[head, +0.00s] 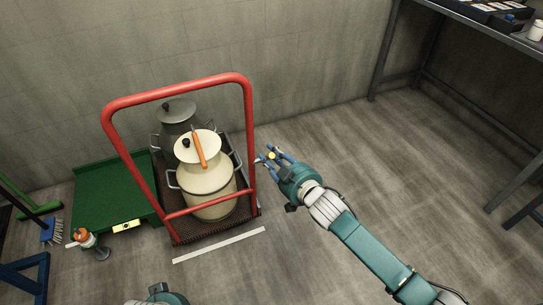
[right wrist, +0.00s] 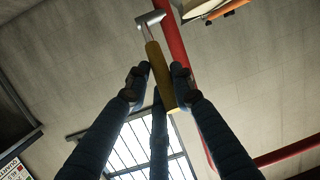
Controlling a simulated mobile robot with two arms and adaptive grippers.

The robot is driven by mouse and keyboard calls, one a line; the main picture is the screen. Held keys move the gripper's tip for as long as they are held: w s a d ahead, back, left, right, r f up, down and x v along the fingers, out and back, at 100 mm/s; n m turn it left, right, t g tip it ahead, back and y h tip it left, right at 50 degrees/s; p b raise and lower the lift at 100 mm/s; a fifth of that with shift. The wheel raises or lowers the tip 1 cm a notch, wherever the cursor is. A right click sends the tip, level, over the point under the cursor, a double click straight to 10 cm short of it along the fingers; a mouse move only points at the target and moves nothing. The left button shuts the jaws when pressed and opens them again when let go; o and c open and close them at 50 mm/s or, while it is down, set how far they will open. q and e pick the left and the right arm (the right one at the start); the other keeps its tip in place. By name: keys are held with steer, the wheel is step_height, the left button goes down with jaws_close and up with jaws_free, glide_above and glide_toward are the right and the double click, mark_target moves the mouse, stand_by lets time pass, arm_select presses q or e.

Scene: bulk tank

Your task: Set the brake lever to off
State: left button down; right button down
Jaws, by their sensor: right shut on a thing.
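The brake lever has a yellow grip (right wrist: 160,76) on a thin metal rod. In the right wrist view the rod joins a grey metal bracket (right wrist: 150,20) beside a red post of the trolley. My right gripper (right wrist: 160,75) is shut on the yellow grip. In the head view my right gripper (head: 271,156) is just right of the red trolley frame (head: 249,125), and a bit of yellow shows between its fingers. The lever's off mark cannot be made out.
The trolley carries a cream milk can (head: 205,190) with an orange-handled tool across its lid, and a grey can (head: 176,108) behind. A green platform (head: 105,195) and a brush (head: 52,231) are left. A bench (head: 470,18) stands upper right.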

steer(key=c, duration=1.5)
jaws_free()
steer(key=shift+a+r, duration=0.1)
steer(key=shift+r, duration=0.15)
steer(key=shift+o, duration=0.2)
steer(key=shift+f, duration=0.1)
steer(key=shift+s, duration=0.1)
steer(key=shift+s+d, duration=0.25)
steer(key=v, duration=1.1)
steer(key=shift+s, duration=0.1)
steer(key=shift+c, duration=0.5)
